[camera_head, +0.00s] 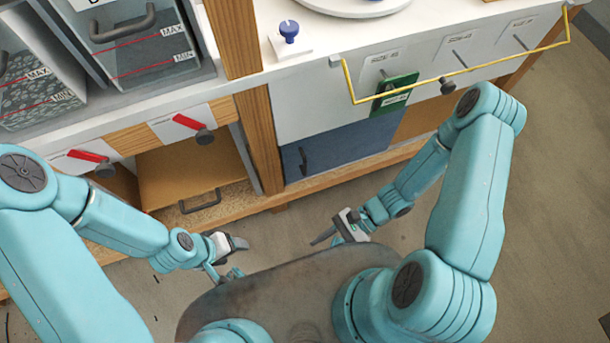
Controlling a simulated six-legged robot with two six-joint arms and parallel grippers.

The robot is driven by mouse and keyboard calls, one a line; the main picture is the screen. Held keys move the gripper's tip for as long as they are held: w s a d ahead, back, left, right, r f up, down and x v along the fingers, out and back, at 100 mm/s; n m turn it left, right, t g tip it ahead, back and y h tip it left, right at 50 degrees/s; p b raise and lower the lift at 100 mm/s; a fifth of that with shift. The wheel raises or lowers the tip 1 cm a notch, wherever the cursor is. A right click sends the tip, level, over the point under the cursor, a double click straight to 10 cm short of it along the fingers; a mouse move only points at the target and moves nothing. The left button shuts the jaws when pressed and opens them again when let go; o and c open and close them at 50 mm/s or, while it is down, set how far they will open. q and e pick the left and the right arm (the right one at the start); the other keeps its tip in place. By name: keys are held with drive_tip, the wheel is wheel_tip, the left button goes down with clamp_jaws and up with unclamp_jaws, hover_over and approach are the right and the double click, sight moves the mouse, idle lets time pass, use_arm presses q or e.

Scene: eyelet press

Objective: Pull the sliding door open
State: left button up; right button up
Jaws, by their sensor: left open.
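A blue panel (345,148) with a dark upright handle (302,160) near its left edge closes part of the lower cabinet and looks like the sliding door. To its right is an orange-brown surface (425,118); I cannot tell if it is a panel or the cabinet's inside. My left gripper (239,258) is open and empty, low in front of the cabinet and below left of the blue panel. My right gripper (332,233) hangs below the blue panel, apart from it and its handle. Its fingers are seen too edge-on to tell their opening.
A brown front with a bar handle (200,203) sits left of the wooden post (262,140). Red levers (193,122) stick out above it. The floor before the cabinet is clear.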

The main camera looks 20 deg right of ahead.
drive_tip(key=w+d+f+m+t+y+b, duration=0.2)
drive_tip(key=w+f+m+t+b, duration=0.1)
drive_tip(key=w+f+m+t, duration=0.25)
drive_tip(key=m+t+h+b, duration=0.4)
drive_tip(key=m+t+b, duration=0.1)
drive_tip(key=m+t, duration=0.5)
approach(305, 168)
drive_tip(key=shift+n+t, duration=0.65)
drive_tip(key=shift+n, duration=0.1)
drive_tip(key=x, duration=0.3)
drive_tip(key=f+b+x, duration=0.1)
drive_tip(key=x, duration=0.3)
drive_tip(key=f+b+x, duration=0.1)
drive_tip(key=x, duration=0.2)
drive_tip(key=shift+w+a+f, duration=0.1)
drive_tip(key=shift+w+f, duration=0.1)
use_arm(q)
wheel_tip(305, 168, down, 13)
drive_tip(key=shift+f, duration=0.15)
use_arm(e)
clamp_jaws()
